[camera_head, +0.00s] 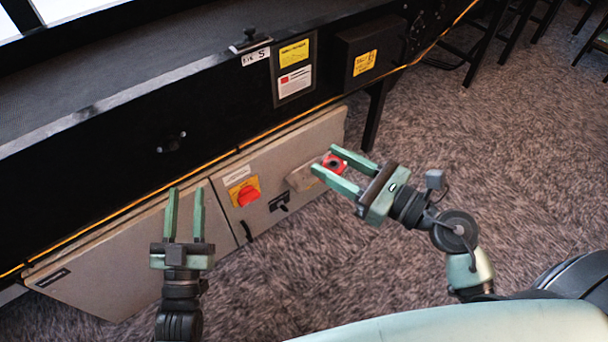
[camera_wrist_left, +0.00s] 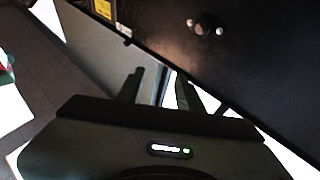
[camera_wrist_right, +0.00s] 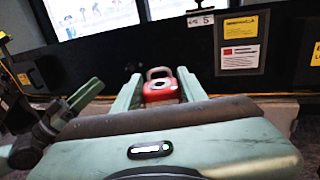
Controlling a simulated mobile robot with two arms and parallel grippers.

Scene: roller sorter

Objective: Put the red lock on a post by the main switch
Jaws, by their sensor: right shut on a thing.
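The red lock (camera_head: 334,163) is between the fingertips of my right gripper (camera_head: 336,169), off the right end of the grey cabinet. In the right wrist view the red lock (camera_wrist_right: 160,90) sits between the fingers with its shackle upward. The main switch (camera_head: 248,195) is a red knob on a yellow plate on the cabinet front, left of the lock. A small dark fitting (camera_head: 279,203) is right of the switch; I cannot make out single posts. My left gripper (camera_head: 185,195) is open and empty in front of the cabinet, left of the switch.
The grey cabinet (camera_head: 130,262) hangs below the black machine side (camera_head: 100,185). A dark box (camera_head: 368,50) with a yellow label is above. Carpet (camera_head: 480,130) to the right is open; stools stand far back.

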